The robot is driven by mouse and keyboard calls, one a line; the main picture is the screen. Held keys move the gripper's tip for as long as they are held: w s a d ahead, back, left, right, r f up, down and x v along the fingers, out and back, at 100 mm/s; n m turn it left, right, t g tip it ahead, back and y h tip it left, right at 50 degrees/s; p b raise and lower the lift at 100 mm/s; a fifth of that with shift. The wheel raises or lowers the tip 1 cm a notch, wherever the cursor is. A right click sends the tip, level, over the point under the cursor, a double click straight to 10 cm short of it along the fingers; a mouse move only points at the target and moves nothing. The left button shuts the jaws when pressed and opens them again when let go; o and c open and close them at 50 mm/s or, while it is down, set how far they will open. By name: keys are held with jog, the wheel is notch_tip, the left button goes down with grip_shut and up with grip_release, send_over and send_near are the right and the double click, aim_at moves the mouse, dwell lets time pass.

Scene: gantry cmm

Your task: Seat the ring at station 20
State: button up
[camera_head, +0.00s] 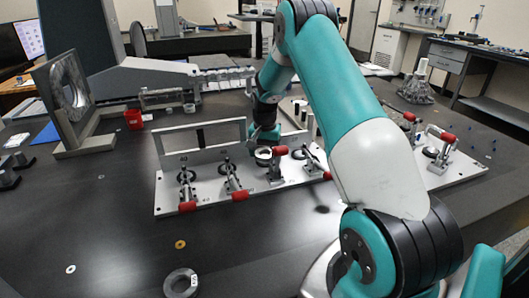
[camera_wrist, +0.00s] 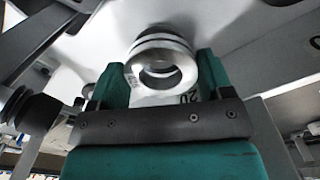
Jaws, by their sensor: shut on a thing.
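My gripper (camera_wrist: 162,75) shows in the wrist view with its teal fingers shut on a silver ring (camera_wrist: 183,67). The ring sits between the fingertips, close to a pale plate surface. In the head view my gripper (camera_head: 264,145) is low over the middle of the light grey fixture plate (camera_head: 208,195). The ring (camera_head: 263,153) shows there as a pale patch, partly hidden by a toggle clamp. I cannot tell whether the ring touches the plate.
Toggle clamps with red handles stand along the plate, including one at the left (camera_head: 187,207) and one in the middle (camera_head: 235,195). An upright grey frame (camera_head: 180,160) stands behind. A loose steel ring (camera_head: 180,283) and brass washer (camera_head: 181,244) lie on the dark table (camera_head: 110,220), whose front left is mostly clear.

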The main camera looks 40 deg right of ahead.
jog(key=shift+f, duration=0.65)
dwell(0.6)
jog(key=o, duration=1.2)
notch_tip(320, 180, up, 18)
jog(key=shift+f+p, duration=0.25)
jog(key=shift+p, duration=0.2)
